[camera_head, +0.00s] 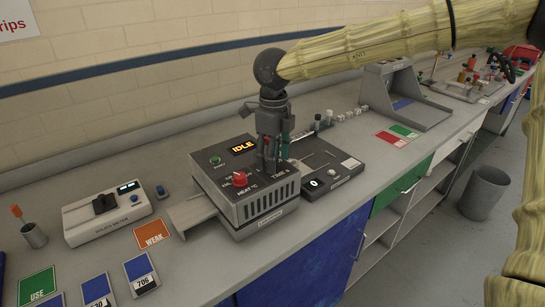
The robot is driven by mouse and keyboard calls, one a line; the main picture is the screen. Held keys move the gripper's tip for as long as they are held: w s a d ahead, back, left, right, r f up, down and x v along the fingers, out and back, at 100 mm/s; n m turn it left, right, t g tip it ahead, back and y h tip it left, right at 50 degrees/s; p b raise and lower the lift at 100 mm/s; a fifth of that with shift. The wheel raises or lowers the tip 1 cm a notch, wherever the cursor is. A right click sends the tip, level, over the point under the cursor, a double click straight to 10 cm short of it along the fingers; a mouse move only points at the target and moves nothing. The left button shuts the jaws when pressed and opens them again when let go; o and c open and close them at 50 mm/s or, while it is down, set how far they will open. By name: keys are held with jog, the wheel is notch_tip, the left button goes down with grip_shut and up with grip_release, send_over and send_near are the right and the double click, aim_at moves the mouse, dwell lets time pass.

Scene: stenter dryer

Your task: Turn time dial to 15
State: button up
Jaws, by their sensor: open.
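The stenter dryer (235,198) is a grey box on the bench with a lit display (243,147) reading "IDLE". A red knob (239,180) stands on its top above the "HEAT °C" label. The "TIME" label (279,174) shows at the right of the top. The time dial itself is hidden behind my gripper. My gripper (268,165) is open, pointing down at the dryer's right part just above that label. I cannot tell whether its fingers touch or surround the dial.
A green button (215,160) sits left of the display. A dark device with a small readout (316,184) stands close on the right. A white meter (107,214) and an orange "WEAK" card (152,234) lie left. My arm crosses above the bench's right side.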

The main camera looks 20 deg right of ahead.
jog(key=shift+w+f, duration=0.3)
jog(key=shift+f, duration=0.3)
jog(key=shift+s+r, duration=0.15)
jog(key=shift+s, duration=0.05)
jog(key=shift+c, duration=0.6)
jog(key=shift+w, duration=0.1)
jog(key=c, duration=0.9)
jog(key=shift+a, duration=0.15)
